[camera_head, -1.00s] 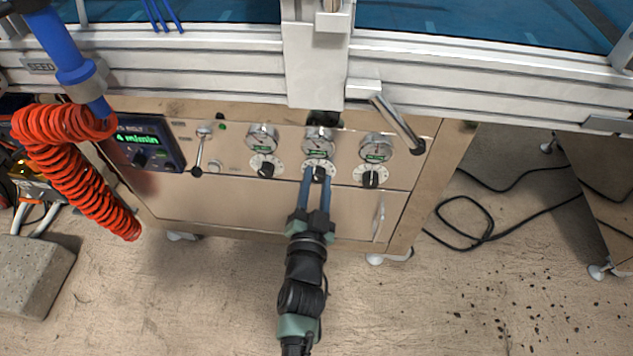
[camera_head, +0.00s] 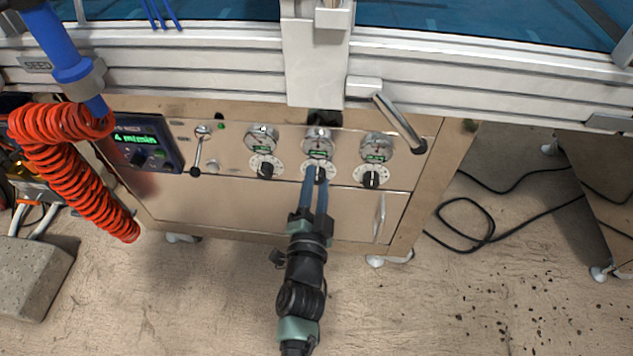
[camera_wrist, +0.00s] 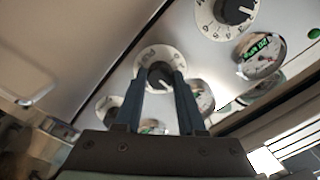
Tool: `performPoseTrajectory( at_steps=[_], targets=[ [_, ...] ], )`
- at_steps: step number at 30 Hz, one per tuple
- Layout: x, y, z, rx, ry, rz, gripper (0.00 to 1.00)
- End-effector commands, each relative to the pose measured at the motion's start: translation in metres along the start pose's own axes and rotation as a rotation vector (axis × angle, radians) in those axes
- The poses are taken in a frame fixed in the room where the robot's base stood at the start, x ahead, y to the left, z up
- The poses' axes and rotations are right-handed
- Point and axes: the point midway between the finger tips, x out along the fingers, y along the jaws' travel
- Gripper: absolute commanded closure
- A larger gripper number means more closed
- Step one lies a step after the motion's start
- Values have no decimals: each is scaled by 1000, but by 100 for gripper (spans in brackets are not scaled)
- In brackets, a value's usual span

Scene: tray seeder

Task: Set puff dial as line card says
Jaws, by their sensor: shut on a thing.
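Three dials with black knobs and white scale rings sit in a row on the metal panel, each below a round gauge. My gripper (camera_head: 316,176) is shut on the middle knob, with a blue finger on either side. The middle dial's ring (camera_head: 331,166) shows around the fingers; its knob (camera_wrist: 160,75) shows between the fingertips in the wrist view. The left dial (camera_head: 265,168) and the right dial (camera_head: 371,176) are free. The middle gauge (camera_head: 318,140) has a green label too small to read. I see no line card that I can make out.
A display box (camera_head: 146,140) reading "4 m/min" and a small lever (camera_head: 198,150) are left of the dials. A red coiled hose (camera_head: 75,165) hangs at left. A clamp lever (camera_head: 400,122) juts down near the right gauge. A drawer handle (camera_head: 380,215) is lower right.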

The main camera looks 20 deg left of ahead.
Motion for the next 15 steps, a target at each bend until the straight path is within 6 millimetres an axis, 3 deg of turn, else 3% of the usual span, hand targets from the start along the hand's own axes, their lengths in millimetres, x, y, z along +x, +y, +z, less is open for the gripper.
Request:
performPoseTrajectory(
  at_steps=[5,6,10,15],
  targets=[
    [-1,1,0,-1,-1,1,100],
    [-1,1,0,-1,-1,1,54],
    [0,0,0,-1,-1,1,31],
    [0,0,0,-1,-1,1,31]
  ],
)
